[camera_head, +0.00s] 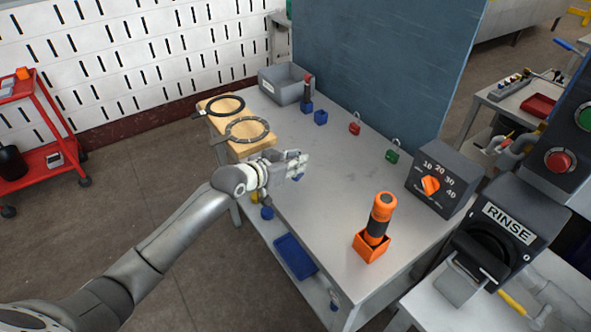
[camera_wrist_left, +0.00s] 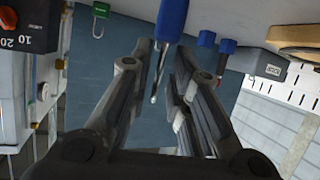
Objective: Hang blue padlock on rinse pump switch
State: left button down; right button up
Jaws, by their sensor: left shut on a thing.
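My left gripper (camera_head: 296,165) is over the left part of the grey table, shut on the blue padlock (camera_head: 298,178). Only a small blue part of the padlock shows below the fingers in the head view. In the left wrist view, the padlock's blue body (camera_wrist_left: 172,18) and thin metal shackle show edge-on between the fingers (camera_wrist_left: 168,90). I cannot tell whether it still touches the table. The rinse pump switch (camera_head: 490,245) is a dark box labelled RINSE at the lower right, well away from the gripper. My right gripper is not in view.
An orange-handled tool (camera_head: 380,215) in an orange holder and a dial box (camera_head: 443,180) stand between gripper and switch. A grey bin (camera_head: 285,83) is at the back.

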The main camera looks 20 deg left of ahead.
pick_arm(q)
jog(key=shift+w+f, duration=0.6)
jog(key=shift+f, duration=0.1)
jog(key=shift+w+f+p, duration=0.1)
jog(key=shift+f+p, duration=0.3)
jog(key=shift+f, duration=1.2)
jog(key=shift+f, duration=0.2)
jog(key=c, duration=1.3)
grip_release()
jog(key=shift+c, duration=0.2)
jog(key=shift+r, duration=0.1)
